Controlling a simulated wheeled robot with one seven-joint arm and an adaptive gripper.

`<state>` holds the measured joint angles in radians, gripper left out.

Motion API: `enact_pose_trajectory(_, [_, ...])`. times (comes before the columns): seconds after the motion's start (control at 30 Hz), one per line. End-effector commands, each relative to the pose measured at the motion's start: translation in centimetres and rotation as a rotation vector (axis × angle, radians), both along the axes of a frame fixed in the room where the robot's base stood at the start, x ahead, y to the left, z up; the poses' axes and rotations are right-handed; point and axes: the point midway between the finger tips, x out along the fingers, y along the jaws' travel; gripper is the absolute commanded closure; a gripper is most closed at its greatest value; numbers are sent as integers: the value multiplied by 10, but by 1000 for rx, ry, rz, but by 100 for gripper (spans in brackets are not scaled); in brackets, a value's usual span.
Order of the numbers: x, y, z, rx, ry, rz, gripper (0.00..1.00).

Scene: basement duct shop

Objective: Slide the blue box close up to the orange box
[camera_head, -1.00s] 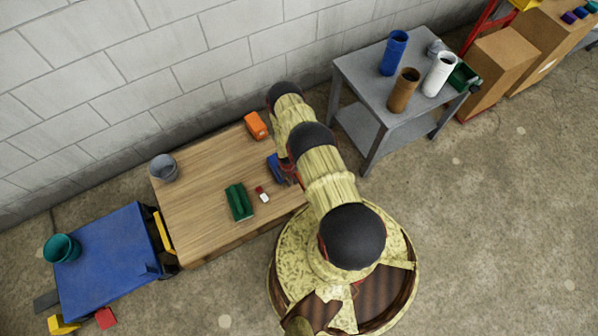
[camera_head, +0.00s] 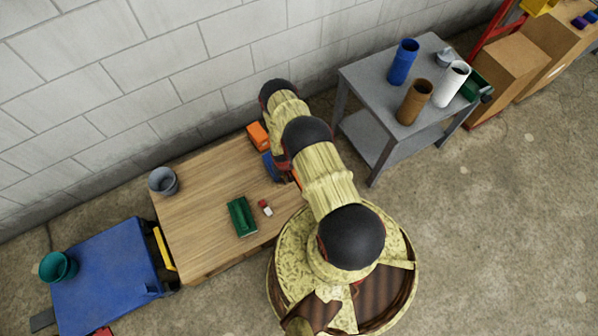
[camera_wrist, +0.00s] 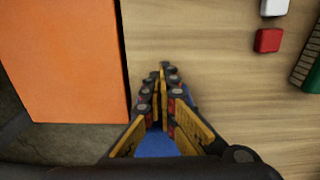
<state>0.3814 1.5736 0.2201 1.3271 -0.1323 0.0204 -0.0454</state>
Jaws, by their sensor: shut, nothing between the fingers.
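The orange box (camera_head: 258,135) stands at the far right corner of the wooden table. The blue box (camera_head: 270,166) is just in front of it, partly hidden by my arm; whether the two touch I cannot tell. In the wrist view the orange box (camera_wrist: 62,60) fills the upper left, and a little of the blue box (camera_wrist: 157,145) shows below and between my finger links. My gripper (camera_wrist: 163,75) is shut and empty, its fingertips over the wood just right of the orange box. In the head view my arm mostly hides the gripper.
A grey cart (camera_head: 365,80) with tubes stands to the right.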

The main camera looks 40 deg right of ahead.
Motion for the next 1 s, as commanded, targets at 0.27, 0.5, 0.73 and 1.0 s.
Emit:
enact_pose_trajectory(0.27, [26,0,-5,-1,-3,1,100])
enact_pose_trajectory(0.5, [59,-4,0,1,-3,1,100])
enact_pose_trajectory(0.73, [66,-5,1,3,-2,0,100])
enact_pose_trajectory(1.0, [66,-5,1,3,-1,0,100])
